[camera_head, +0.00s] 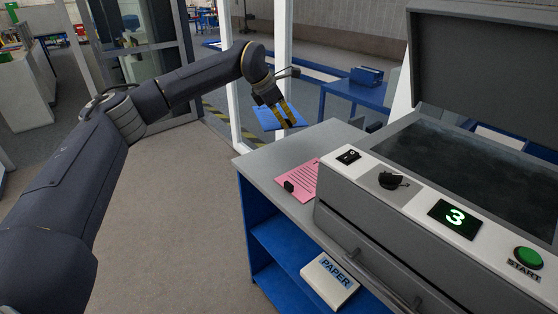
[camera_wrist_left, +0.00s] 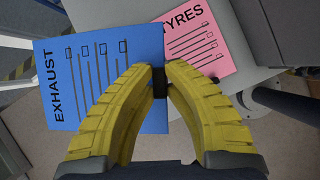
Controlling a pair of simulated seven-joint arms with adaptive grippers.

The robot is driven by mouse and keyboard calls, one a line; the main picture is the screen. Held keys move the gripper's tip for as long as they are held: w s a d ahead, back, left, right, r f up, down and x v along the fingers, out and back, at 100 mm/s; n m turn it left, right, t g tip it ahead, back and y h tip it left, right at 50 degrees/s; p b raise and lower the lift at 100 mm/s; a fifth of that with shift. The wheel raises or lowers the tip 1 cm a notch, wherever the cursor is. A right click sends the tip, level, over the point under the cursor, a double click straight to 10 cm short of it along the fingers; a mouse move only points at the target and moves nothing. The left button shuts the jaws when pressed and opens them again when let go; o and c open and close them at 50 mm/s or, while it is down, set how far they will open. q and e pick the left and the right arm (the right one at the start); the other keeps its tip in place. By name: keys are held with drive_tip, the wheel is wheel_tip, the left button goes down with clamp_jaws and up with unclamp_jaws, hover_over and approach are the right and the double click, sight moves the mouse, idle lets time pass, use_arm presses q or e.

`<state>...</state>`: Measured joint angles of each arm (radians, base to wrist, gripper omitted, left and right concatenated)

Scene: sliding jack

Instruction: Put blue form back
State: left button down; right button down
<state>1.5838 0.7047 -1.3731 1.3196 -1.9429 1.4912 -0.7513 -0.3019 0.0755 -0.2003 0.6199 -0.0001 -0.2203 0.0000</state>
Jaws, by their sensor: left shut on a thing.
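The blue form (camera_head: 270,119), marked EXHAUST, hangs in my left gripper (camera_head: 287,116) beyond the far left corner of the grey counter. In the left wrist view the yellow fingers (camera_wrist_left: 159,75) are closed on the black tab at the edge of the blue form (camera_wrist_left: 105,85). The form appears to be above the counter's level, partly over its edge in the wrist view. A pink form (camera_head: 300,182), marked TYRES in the wrist view (camera_wrist_left: 212,40), lies on the counter with a black tab at its near edge. My right gripper is not in view.
A copier (camera_head: 400,230) with its lid (camera_head: 485,60) raised stands on the right of the counter (camera_head: 300,150). Its display (camera_head: 455,217) reads 3, beside a green START button (camera_head: 528,257). A PAPER pack (camera_head: 330,280) lies on the blue shelf below. Floor at left is clear.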

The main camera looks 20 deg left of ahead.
use_arm(q)
wheel_tip(320, 180, down, 16)
drive_tip(key=shift+f, duration=0.1)
idle(0.6)
drive_tip(key=shift+f, duration=0.15)
drive_tip(key=c, duration=1.9)
unclamp_jaws()
drive_tip(key=o, duration=0.4)
drive_tip(key=shift+r, duration=0.25)
drive_tip(key=v, duration=1.2)
